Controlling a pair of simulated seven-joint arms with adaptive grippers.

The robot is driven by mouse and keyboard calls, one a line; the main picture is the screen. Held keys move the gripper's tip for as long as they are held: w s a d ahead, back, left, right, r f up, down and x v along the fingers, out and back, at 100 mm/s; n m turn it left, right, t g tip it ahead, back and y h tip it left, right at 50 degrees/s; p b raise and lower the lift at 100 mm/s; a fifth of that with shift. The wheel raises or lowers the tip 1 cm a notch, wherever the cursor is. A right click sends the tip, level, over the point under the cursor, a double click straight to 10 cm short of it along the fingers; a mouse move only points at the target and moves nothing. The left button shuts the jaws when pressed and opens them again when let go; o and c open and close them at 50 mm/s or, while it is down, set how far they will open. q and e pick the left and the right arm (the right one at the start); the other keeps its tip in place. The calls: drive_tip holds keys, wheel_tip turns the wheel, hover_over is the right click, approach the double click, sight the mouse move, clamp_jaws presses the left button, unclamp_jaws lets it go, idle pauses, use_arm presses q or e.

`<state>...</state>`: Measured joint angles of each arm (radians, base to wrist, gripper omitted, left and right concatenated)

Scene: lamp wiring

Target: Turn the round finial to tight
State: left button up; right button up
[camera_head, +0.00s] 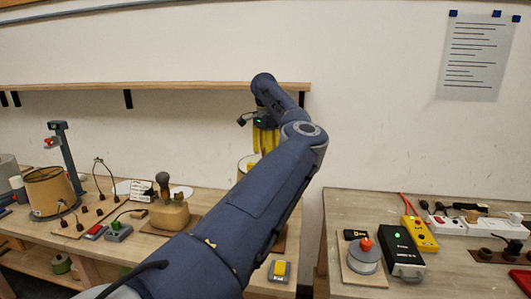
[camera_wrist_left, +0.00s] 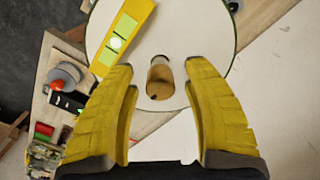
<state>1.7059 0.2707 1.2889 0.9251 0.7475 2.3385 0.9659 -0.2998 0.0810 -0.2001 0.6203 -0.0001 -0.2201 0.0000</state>
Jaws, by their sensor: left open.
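A small brown, rounded cylindrical piece (camera_wrist_left: 160,80), which looks like the finial, stands near the middle of a pale round disc (camera_wrist_left: 205,35) in the left wrist view. Its near end has a dark spot. My left gripper (camera_wrist_left: 159,66) is open, with one yellow finger on either side of the piece and visible gaps between. In the head view my left gripper (camera_head: 264,140) points down over a pale drum-like thing (camera_head: 243,163), mostly hidden by my arm. The finial cannot be made out there. My right gripper is not in view.
A tan lampshade (camera_head: 50,190) and a wooden block with a knob (camera_head: 168,213) stand left on the bench. The right bench holds a black box (camera_head: 401,250) and a yellow device (camera_head: 419,234).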

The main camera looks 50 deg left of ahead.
use_arm(q)
clamp_jaws()
idle(0.4)
